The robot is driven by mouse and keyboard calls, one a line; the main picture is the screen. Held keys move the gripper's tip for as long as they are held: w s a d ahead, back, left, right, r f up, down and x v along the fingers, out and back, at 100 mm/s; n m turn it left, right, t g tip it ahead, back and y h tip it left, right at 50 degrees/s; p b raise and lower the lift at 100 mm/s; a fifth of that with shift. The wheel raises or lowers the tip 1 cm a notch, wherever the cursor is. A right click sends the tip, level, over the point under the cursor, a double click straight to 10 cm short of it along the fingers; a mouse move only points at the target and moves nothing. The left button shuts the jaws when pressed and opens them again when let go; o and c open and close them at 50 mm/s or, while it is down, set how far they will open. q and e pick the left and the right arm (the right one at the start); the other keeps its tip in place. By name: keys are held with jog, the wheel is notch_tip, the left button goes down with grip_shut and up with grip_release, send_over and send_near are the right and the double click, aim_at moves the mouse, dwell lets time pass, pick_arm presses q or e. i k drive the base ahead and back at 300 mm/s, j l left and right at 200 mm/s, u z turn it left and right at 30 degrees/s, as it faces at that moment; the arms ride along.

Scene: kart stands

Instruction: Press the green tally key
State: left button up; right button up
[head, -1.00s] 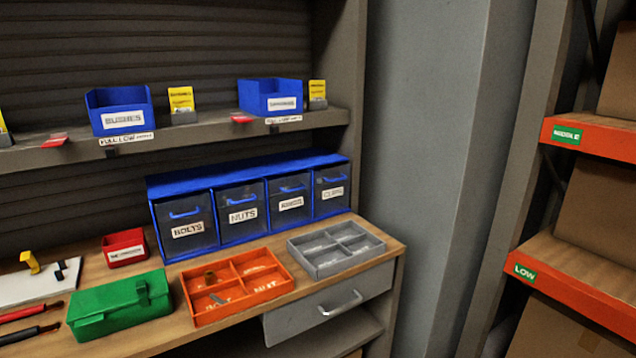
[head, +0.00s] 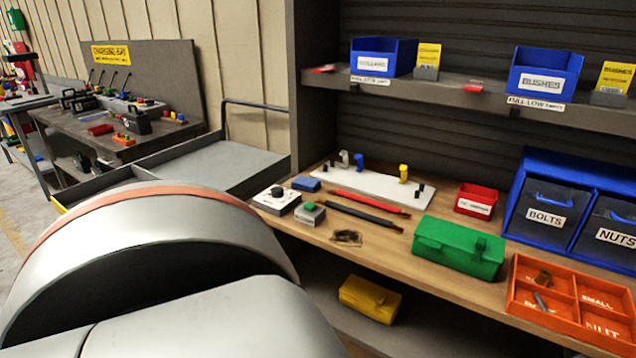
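A small grey box with a green top (head: 310,212) stands on the wooden bench near its left end. It may be the tally with the green key, but it is too small to tell for sure. A white box with a round black knob (head: 277,199) stands just left of it. Neither of my grippers is in view. A large rounded white and grey part, likely of my own arm, fills the lower left and hides the floor there.
Red and black pen-like tools, a white board (head: 365,185) with pegs, a blue block (head: 306,184) and a green case (head: 458,247) share the bench (head: 385,255). A yellow box (head: 369,299) sits on the shelf below. A grey cart (head: 215,165) stands left.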

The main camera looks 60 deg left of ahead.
aim_at(310, 205)
jog(key=j+u, duration=0.15)
jog(key=u, duration=1.85)
